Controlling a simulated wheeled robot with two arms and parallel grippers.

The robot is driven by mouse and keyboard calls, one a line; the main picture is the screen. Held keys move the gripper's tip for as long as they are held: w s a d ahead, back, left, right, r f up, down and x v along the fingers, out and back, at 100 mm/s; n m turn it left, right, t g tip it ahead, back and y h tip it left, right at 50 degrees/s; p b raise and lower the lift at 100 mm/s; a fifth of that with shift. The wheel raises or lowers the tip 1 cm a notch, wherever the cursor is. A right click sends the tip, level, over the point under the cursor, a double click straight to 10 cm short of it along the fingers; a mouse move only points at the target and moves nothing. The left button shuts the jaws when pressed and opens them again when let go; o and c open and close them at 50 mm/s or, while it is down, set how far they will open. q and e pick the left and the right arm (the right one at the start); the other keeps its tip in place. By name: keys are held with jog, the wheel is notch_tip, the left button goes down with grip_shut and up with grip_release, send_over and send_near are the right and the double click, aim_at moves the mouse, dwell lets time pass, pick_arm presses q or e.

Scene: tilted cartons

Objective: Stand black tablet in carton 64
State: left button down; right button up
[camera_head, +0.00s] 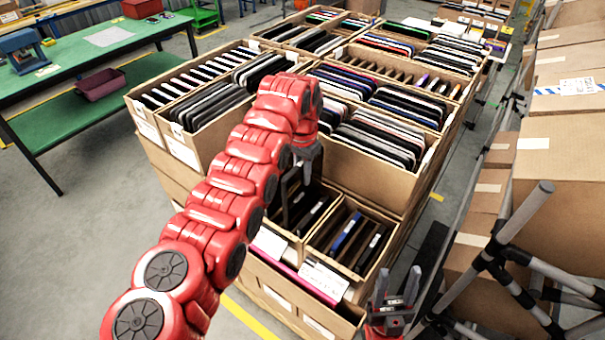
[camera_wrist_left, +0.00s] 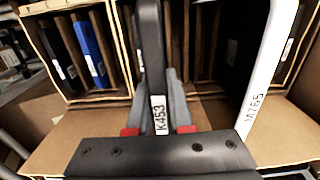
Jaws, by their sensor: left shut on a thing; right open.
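A black tablet (camera_wrist_left: 152,50) with a white K453 label stands on edge between the grey fingers of my left gripper (camera_wrist_left: 160,90), which is shut on it. In the head view my left gripper (camera_head: 304,158) is above the two small front cartons, partly behind my red arm; the tablet is hard to make out there. The front right carton (camera_head: 386,262) holds a few tablets, one blue (camera_head: 347,232). The front left carton (camera_head: 283,236) is partly hidden. Their label numbers are too small to read, so I cannot tell which is carton 64. My right gripper (camera_head: 397,286) is open and empty at lower right.
A white-edged tablet (camera_wrist_left: 266,75) stands close right of the held one in the wrist view. Large cartons (camera_head: 375,177) packed with tablets stand behind. A green workbench (camera_head: 107,45) is at left, stacked boxes (camera_head: 565,165) and grey pipes (camera_head: 520,215) at right.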

pick_arm(q)
jog(key=c, duration=0.7)
grip_release()
jog(key=shift+c, duration=0.2)
jog(key=shift+r, duration=0.1)
notch_tip(320, 180, up, 5)
jog(key=shift+f+b, duration=0.15)
jog(key=shift+b, duration=0.75)
notch_tip(320, 180, up, 2)
jog(key=shift+d+r+p, duration=0.1)
jog(key=shift+r+p, duration=0.1)
jog(key=shift+p, duration=0.35)
notch_tip(320, 180, up, 10)
jog(key=p, duration=1)
